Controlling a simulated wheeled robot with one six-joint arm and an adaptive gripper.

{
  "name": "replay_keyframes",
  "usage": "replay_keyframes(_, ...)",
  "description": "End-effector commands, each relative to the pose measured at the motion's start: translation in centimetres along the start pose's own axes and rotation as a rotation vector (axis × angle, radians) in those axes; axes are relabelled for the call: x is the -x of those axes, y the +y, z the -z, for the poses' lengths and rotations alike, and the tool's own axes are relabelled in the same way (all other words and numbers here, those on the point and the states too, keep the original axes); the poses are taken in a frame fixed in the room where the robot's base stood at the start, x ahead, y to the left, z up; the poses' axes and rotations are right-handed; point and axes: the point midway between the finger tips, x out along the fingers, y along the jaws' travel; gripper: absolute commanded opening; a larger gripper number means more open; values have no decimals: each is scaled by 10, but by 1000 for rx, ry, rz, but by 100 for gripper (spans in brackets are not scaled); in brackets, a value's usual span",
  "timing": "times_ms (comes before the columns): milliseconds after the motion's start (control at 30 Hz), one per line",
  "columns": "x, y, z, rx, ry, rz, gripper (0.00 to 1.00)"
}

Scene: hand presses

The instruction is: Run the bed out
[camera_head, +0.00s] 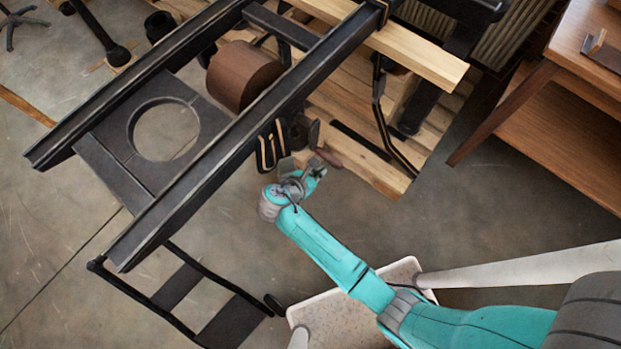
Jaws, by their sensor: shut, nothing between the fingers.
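The hand press fills the upper left and middle. Its two long dark rails (215,140) run from lower left to upper right. A brown drum (243,76) sits between the rails. A dark plate with a round hole (95,125) spans the rails at the near left end. I cannot clearly make out the bed; dark parts of the press (462,12) are cut by the top edge. A small brown handle-like piece (329,157) shows beside the right rail, near a dark bracket (303,131). My gripper (312,170) is shut and empty beside them; whether it touches them is unclear.
Pale wooden beams (425,55) and a slatted timber base lie under the press. A curved black bar (382,110) stands right of my gripper. A wooden table (540,100) is at upper right. A black wheeled frame (185,290) lies lower left. Bare floor is at right of centre.

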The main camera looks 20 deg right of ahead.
Motion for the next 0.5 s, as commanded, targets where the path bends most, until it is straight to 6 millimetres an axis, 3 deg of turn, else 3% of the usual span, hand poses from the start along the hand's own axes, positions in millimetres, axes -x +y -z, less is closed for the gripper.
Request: replay_keyframes(500, -11, 0, -11, 0, 0, -1, 0)
